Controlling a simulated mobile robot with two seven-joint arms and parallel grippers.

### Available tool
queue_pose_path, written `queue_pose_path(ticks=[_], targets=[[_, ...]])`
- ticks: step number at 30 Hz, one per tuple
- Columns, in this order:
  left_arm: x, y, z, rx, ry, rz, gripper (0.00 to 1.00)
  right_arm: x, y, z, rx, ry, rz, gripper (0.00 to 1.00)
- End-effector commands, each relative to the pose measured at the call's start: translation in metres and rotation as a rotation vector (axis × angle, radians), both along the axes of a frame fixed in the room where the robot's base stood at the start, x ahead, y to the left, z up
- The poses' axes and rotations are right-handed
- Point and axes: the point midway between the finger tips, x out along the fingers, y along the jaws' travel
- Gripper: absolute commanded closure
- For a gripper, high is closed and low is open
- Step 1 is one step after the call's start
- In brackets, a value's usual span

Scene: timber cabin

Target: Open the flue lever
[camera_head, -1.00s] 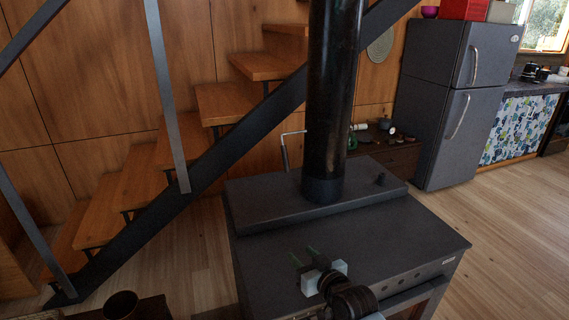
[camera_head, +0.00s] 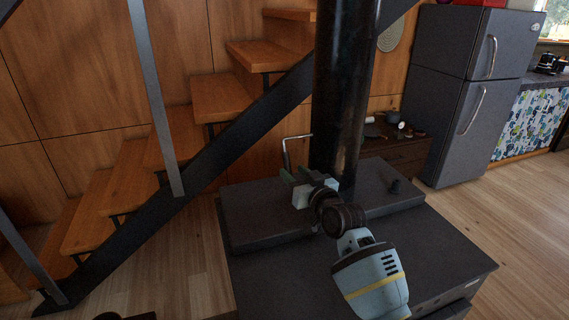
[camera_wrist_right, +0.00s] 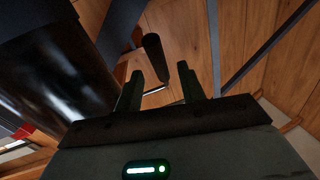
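The flue lever (camera_head: 286,150) is a thin bent metal rod beside the left of the black flue pipe (camera_head: 338,100). My right gripper (camera_head: 295,174) is over the stove top, left of the pipe base and close to the lever's lower end. In the right wrist view its two fingers (camera_wrist_right: 160,75) are apart with nothing between them. A dark cylinder (camera_wrist_right: 155,58), which looks like the lever's handle, shows just beyond the fingertips there. I cannot tell whether they touch. My left gripper is not in view.
The dark stove (camera_head: 430,255) fills the space below my right arm. A wooden staircase with a dark slanted beam (camera_head: 200,175) stands behind on the left. A low cabinet (camera_head: 395,155) and a grey fridge (camera_head: 465,90) stand back right. Floor is clear to the right.

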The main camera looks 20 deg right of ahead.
Motion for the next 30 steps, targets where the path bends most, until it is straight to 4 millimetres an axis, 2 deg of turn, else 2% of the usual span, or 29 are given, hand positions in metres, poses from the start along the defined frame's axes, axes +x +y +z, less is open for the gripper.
queue_pose_path(ticks=[6, 12, 18, 26, 30], targets=[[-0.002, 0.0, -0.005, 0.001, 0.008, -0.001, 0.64, 0.03, 0.007, -0.001, 0.002, 0.002, 0.0, 0.6], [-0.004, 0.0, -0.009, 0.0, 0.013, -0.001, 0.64, 0.05, 0.011, -0.002, 0.001, 0.002, 0.0, 0.6], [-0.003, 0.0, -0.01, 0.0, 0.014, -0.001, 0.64, 0.059, 0.013, 0.0, 0.001, 0.0, 0.001, 0.6], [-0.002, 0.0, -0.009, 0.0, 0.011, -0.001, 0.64, 0.059, 0.013, 0.001, 0.0, -0.001, 0.0, 0.6], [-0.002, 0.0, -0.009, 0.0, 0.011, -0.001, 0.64, 0.059, 0.013, 0.0, 0.0, 0.0, 0.0, 0.76]])
